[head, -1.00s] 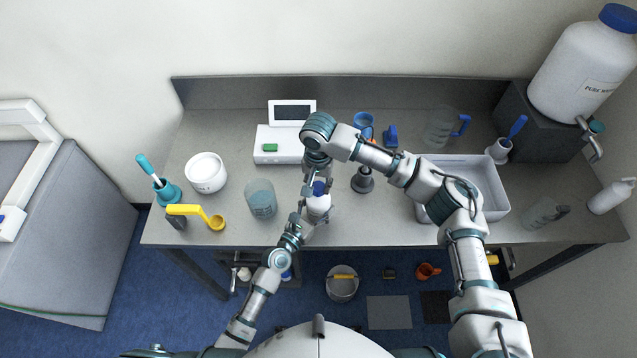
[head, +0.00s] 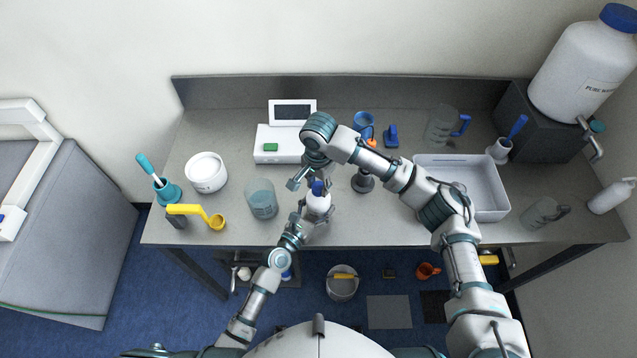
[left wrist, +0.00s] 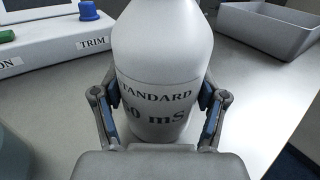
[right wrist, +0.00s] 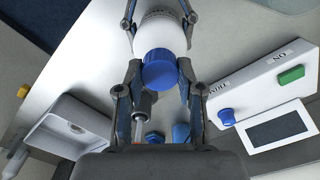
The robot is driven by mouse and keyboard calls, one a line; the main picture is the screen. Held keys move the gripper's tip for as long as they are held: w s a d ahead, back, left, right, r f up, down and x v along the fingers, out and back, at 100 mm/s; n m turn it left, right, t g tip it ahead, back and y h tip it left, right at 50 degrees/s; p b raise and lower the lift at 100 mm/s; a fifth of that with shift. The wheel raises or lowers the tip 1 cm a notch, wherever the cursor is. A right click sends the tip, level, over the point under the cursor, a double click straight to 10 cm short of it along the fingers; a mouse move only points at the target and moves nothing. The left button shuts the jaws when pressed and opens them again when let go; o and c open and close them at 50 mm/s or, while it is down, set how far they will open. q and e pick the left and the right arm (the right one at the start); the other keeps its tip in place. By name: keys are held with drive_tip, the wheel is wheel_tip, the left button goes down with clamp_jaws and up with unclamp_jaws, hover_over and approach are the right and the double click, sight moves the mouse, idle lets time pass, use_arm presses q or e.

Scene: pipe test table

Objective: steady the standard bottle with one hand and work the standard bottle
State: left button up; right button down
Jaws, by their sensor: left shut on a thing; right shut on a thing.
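The standard bottle (head: 318,204) is white with a blue cap (head: 318,187) and stands upright near the table's front edge. In the left wrist view my left gripper (left wrist: 160,103) is shut around the labelled bottle body, one finger on each side. In the right wrist view the bottle (right wrist: 160,35) shows with its blue cap (right wrist: 160,70) between the fingertips of my right gripper (right wrist: 160,75), which is shut on the cap from above. In the head view the right gripper (head: 309,182) partly hides the bottle's top.
A glass beaker (head: 262,200) and a white tub (head: 206,172) stand left of the bottle. A meter (head: 284,145) with a screen is behind it. A dark stand (head: 362,181) and a pale tray (head: 490,190) are to the right. The front edge is close.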

drive_tip(key=m, duration=0.4)
drive_tip(key=shift+m, duration=0.3)
drive_tip(key=shift+m, duration=1)
drive_tip(key=m, duration=0.2)
drive_tip(key=shift+m, duration=0.3)
drive_tip(key=m, duration=0.4)
drive_tip(key=shift+m, duration=0.3)
drive_tip(key=c, duration=0.7)
unclamp_jaws()
drive_tip(key=shift+o, duration=0.2)
drive_tip(key=shift+r, duration=0.1)
